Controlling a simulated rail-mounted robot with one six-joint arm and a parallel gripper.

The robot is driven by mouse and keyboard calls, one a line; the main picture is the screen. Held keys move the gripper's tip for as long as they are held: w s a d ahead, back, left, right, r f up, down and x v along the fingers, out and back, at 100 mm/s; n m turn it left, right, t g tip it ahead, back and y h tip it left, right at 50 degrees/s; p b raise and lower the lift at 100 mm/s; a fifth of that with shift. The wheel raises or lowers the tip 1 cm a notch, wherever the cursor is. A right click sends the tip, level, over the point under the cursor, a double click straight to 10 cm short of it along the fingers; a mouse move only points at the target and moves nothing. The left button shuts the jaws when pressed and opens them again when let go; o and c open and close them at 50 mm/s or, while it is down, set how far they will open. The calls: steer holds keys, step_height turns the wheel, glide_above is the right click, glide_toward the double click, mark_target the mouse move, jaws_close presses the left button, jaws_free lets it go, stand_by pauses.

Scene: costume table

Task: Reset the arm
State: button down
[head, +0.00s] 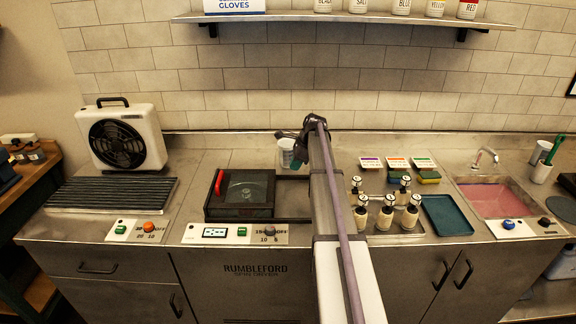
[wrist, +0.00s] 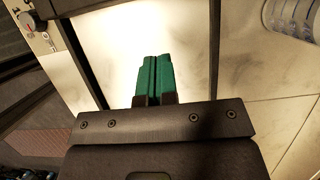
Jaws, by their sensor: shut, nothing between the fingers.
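My arm (head: 333,205) reaches from the front edge up over the middle of the steel counter. My gripper (head: 297,163) shows small at its far end, beside a pale cup (head: 286,148). In the wrist view its two green fingers (wrist: 153,78) lie together with nothing between them. Bright bare metal shows beyond the fingertips. The arm hides part of the counter behind it.
A spin dryer (head: 240,194) with a red handle is left of my arm. A fan (head: 123,140) stands further left. Several bottles (head: 386,214), a teal tray (head: 447,215), sponges (head: 429,177) and a pink-filled sink (head: 492,199) are right. A shelf (head: 345,18) hangs above.

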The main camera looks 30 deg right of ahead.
steer(key=p+v, duration=0.2)
steer(key=v, duration=0.2)
steer(key=shift+r, duration=0.15)
